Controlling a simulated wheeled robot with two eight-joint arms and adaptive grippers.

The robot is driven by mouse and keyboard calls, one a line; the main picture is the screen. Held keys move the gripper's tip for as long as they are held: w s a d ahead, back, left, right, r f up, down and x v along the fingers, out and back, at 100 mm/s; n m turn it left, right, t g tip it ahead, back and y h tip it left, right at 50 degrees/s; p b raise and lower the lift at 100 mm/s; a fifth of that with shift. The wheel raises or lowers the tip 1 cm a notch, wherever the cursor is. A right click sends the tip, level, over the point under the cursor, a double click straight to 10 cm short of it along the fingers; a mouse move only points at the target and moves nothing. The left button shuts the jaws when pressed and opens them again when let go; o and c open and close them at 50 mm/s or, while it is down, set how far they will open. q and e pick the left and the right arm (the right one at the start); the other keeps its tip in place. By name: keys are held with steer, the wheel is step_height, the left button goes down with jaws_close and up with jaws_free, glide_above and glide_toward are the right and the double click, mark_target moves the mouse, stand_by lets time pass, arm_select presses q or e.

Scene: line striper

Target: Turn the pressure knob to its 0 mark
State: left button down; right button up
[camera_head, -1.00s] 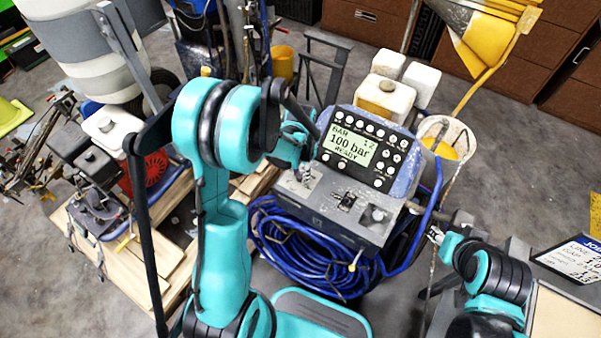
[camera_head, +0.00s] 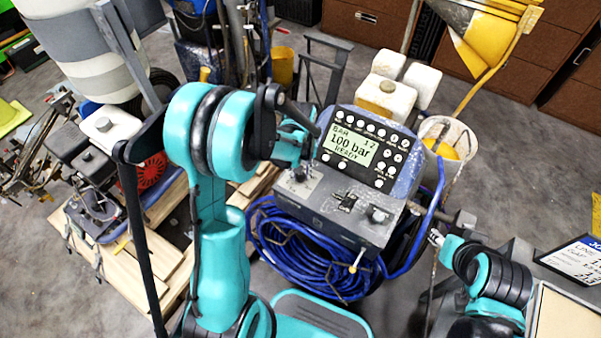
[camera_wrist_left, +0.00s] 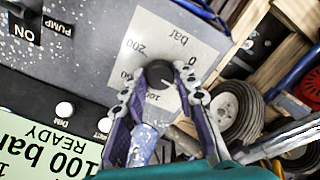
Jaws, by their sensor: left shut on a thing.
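The pressure knob (camera_wrist_left: 160,73) is a black round knob on a pale dial plate (camera_wrist_left: 150,30) marked 0, 100, 200 and bar. Its light pointer line appears to face near the 100 mark, though the fingers partly cover that side. My left gripper (camera_wrist_left: 160,94) has its two fingers on either side of the knob and is shut on it. In the head view my left gripper (camera_head: 298,174) is at the left of the machine's panel, and the knob is mostly hidden there. The display (camera_head: 350,146) reads 100 bar, READY. My right gripper (camera_head: 435,238) is beside the machine, away from the panel.
A pump switch (camera_wrist_left: 24,32) marked ON shows in the wrist view. A coiled blue hose (camera_head: 300,255) hangs below the panel. A white bucket (camera_head: 447,135) stands to the right. Pallets with an engine (camera_head: 110,130) lie to the left.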

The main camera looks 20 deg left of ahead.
arm_select(q)
steer(key=n, duration=0.5)
steer(key=shift+n, duration=0.3)
steer(key=shift+n+b, duration=0.35)
steer(key=shift+n, duration=1.85)
steer(key=c, duration=1.2)
jaws_free()
step_height(320, 180, up, 12)
